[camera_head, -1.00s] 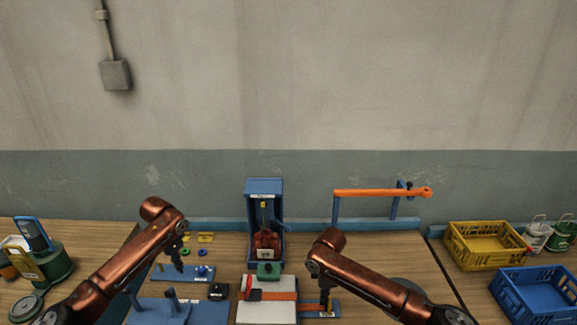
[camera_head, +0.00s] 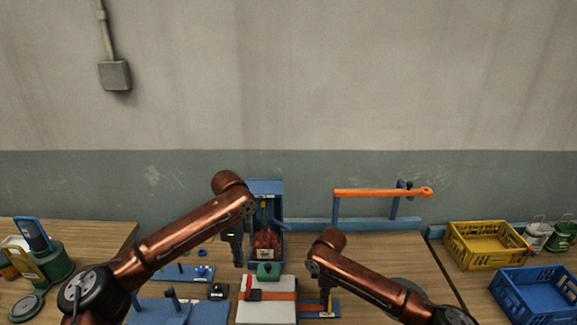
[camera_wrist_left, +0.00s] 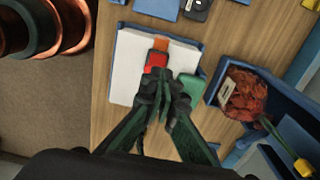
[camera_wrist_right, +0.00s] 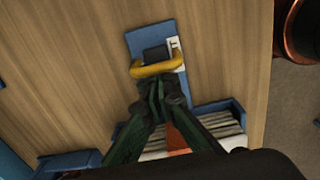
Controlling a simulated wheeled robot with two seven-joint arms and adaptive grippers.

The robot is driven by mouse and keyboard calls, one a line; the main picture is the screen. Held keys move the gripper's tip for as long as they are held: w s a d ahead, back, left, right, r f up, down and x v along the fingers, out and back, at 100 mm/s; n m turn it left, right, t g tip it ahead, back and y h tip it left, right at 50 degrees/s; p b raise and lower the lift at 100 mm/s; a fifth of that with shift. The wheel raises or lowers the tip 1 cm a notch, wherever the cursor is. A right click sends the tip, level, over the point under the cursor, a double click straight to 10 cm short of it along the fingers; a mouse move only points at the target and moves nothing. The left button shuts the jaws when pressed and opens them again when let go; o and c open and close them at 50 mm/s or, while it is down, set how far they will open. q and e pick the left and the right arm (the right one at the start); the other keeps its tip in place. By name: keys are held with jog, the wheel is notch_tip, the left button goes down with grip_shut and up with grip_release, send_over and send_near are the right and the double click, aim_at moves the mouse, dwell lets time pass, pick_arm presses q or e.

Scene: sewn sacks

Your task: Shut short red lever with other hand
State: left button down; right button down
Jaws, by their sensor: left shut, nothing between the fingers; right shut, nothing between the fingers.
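The short red lever (camera_head: 248,283) stands up at a dark buckle (camera_head: 256,295) on the orange strap (camera_head: 281,296). The strap runs across a white block (camera_head: 262,313). My left gripper (camera_head: 238,262) is shut and empty, above and just behind the lever. In the left wrist view the red lever (camera_wrist_left: 155,62) shows just beyond my left fingertips (camera_wrist_left: 163,84), which cover part of the buckle; I cannot tell whether they touch. My right gripper (camera_head: 326,305) is shut and empty at the strap's right end. In the right wrist view its fingertips (camera_wrist_right: 160,92) are beside a yellow loop (camera_wrist_right: 156,67) on a blue plate (camera_wrist_right: 150,36).
A green block (camera_head: 268,271) sits behind the white block. Behind it a blue holder (camera_head: 266,187) contains a red bundle (camera_head: 265,243). A blue plate with small parts (camera_head: 183,272) is to the left. Yellow (camera_head: 485,260) and blue (camera_head: 535,305) crates stand right.

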pick_arm(q)
jog(key=shift+f, duration=4.15)
pick_arm(e)
jog(key=shift+d, duration=0.1)
pick_arm(q)
jog(key=shift+d, duration=0.15)
jog(key=shift+d, duration=1.75)
jog(key=shift+f, duration=0.1)
jog(key=shift+d+f, duration=0.65)
jog(key=shift+d, duration=0.05)
